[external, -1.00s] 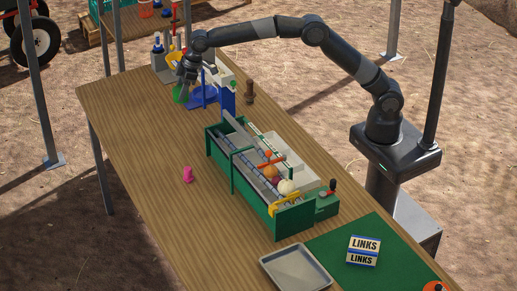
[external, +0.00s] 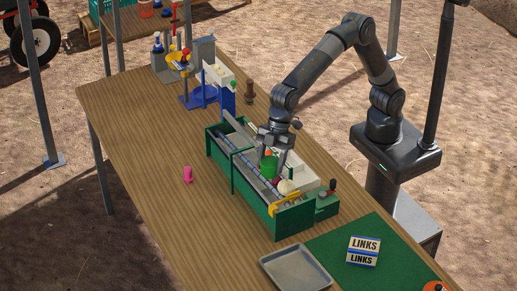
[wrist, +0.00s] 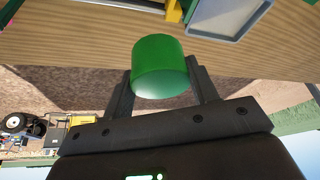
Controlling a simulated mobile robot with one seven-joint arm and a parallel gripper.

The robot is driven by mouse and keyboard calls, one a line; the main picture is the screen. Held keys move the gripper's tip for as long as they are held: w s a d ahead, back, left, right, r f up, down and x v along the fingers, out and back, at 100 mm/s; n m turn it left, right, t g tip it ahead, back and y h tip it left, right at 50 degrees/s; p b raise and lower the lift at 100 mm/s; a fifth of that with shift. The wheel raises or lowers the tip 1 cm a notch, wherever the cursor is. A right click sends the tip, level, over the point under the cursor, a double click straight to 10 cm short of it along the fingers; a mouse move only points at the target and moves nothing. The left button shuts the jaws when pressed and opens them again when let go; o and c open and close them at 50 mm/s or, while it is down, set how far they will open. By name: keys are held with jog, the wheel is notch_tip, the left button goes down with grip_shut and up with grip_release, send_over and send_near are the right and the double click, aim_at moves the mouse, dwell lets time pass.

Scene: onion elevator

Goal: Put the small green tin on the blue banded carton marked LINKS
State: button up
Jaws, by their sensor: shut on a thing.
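My gripper (external: 270,160) is shut on the small green tin (external: 268,168), a plain green cylinder. The tin also shows between the two fingers in the wrist view (wrist: 160,66). In the external view the gripper holds it over the green-framed onion elevator (external: 238,182). The blue banded carton marked LINKS (external: 363,251) lies at the lower right on a green mat (external: 330,238), apart from the gripper. The carton's top looks bare. It is not seen in the wrist view.
A grey metal tray (external: 297,268) lies left of the carton. A white ball (external: 287,187) and a yellow part (external: 287,203) are on the elevator. A pink piece (external: 188,174) stands on the open wooden tabletop. A blue stand (external: 205,96) is at the back.

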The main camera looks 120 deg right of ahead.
jog(key=s+a+n+g+y, duration=0.1)
jog(key=s+a+n, duration=0.3)
jog(key=s+a, duration=1.25)
send_near(364, 248)
jog(key=shift+w+a+f, duration=0.3)
jog(key=shift+w+a, duration=0.25)
jog(key=shift+w, duration=0.1)
jog(key=shift+a+f, duration=0.1)
jog(key=shift+f, duration=1.95)
jog(key=shift+f, duration=0.15)
jog(key=o, duration=1)
jog(key=v, duration=1.2)
